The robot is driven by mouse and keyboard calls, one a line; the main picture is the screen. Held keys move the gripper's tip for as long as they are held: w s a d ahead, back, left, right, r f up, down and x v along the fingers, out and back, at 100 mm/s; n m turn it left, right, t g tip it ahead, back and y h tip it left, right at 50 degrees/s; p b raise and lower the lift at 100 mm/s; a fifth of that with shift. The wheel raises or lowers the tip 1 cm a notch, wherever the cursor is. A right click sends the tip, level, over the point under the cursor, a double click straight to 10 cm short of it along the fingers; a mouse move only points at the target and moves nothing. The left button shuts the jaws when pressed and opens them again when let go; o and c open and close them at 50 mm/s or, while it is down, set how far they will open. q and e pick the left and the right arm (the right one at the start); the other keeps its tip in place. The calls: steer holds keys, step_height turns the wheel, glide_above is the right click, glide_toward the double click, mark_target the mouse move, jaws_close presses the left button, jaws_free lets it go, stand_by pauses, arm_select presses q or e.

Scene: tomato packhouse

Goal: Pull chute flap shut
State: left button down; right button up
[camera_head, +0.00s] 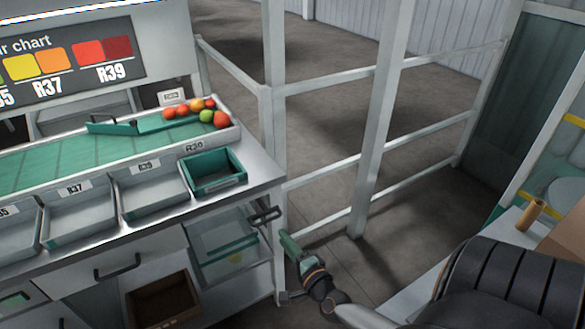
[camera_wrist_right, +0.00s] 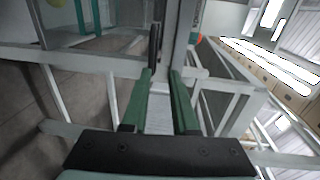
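A clear, glass-like panel (camera_head: 222,228) with a green lower edge, apparently the chute flap, stands out at the right end of the counter, below the R36 bin. A dark handle (camera_head: 266,215) is at its right side; the wrist view shows a dark upright bar (camera_wrist_right: 155,45), probably this handle. My right gripper (camera_head: 290,245) is just below and right of the handle, apart from it. Its green fingers (camera_wrist_right: 163,100) are spread with a gap between them and hold nothing. The bar appears beyond the fingertips, near the left one. My left gripper is not in view.
The sorting counter (camera_head: 130,221) has several grey bins and a green bin (camera_head: 215,190). Tomatoes (camera_head: 207,115) lie on the belt above. A brown crate (camera_head: 161,300) is below. White railings (camera_head: 330,165) and a post (camera_head: 378,130) stand behind my right gripper.

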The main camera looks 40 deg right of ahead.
steer(key=shift+v, duration=1.7)
steer(key=s+a+f+n+g+y, duration=0.3)
steer(key=s+a+n, duration=0.3)
steer(key=a+n, duration=0.3)
steer(key=s+a+f+n+g+y, duration=0.3)
steer(key=a+n, duration=0.6)
steer(key=n, duration=0.4)
steer(key=shift+s+a+f+n+g+p, duration=0.25)
steer(key=shift+s+f+g+p, duration=0.3)
steer(key=shift+s+f, duration=0.85)
